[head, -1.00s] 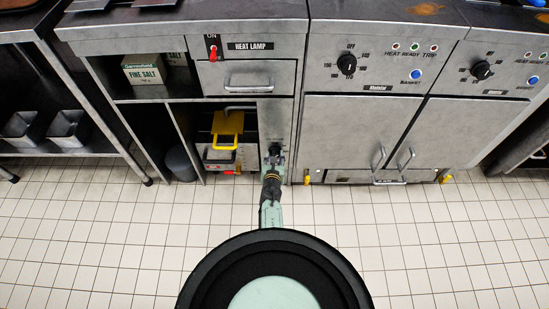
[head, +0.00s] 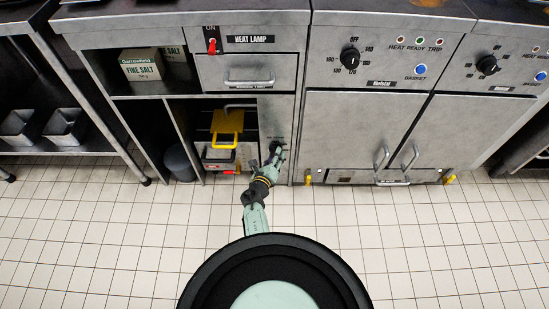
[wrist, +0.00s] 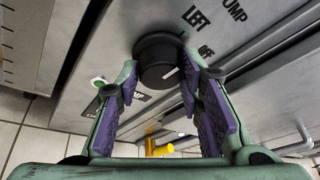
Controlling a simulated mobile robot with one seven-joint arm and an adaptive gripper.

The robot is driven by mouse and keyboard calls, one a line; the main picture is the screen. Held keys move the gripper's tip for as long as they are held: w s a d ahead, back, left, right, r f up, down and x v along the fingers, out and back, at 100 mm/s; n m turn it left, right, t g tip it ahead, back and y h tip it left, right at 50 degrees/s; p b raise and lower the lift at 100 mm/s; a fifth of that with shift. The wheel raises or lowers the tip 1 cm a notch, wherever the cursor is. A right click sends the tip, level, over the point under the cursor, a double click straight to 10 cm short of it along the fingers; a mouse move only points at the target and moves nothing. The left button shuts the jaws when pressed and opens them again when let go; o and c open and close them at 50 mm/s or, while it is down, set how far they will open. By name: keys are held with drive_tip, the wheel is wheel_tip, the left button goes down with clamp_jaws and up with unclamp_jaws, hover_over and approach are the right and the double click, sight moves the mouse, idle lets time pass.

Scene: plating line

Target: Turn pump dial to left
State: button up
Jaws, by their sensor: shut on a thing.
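The pump dial is a round black knob (wrist: 158,58) on a grey steel panel in the wrist view. A white mark shows on the lower right of its face. The printed words LEFT and PUMP sit above and right of it; a smaller word beside it is partly hidden. My gripper (wrist: 160,78) has its two purple-padded fingers on either side of the knob, shut on it. In the head view my gripper (head: 275,152) is at the narrow panel right of the open cupboard and covers the dial.
A yellow handle (head: 225,128) hangs in the open cupboard just left of my gripper. A yellow valve (wrist: 158,148) shows low in the wrist view. Fryer doors (head: 362,135) with metal handles stand to the right. The tiled floor (head: 420,240) in front is clear.

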drive_tip(key=shift+d+n, duration=0.1)
drive_tip(key=shift+n, duration=0.3)
idle(0.3)
drive_tip(key=o, duration=1.1)
drive_tip(key=shift+o, duration=0.2)
wheel_tip(320, 180, up, 10)
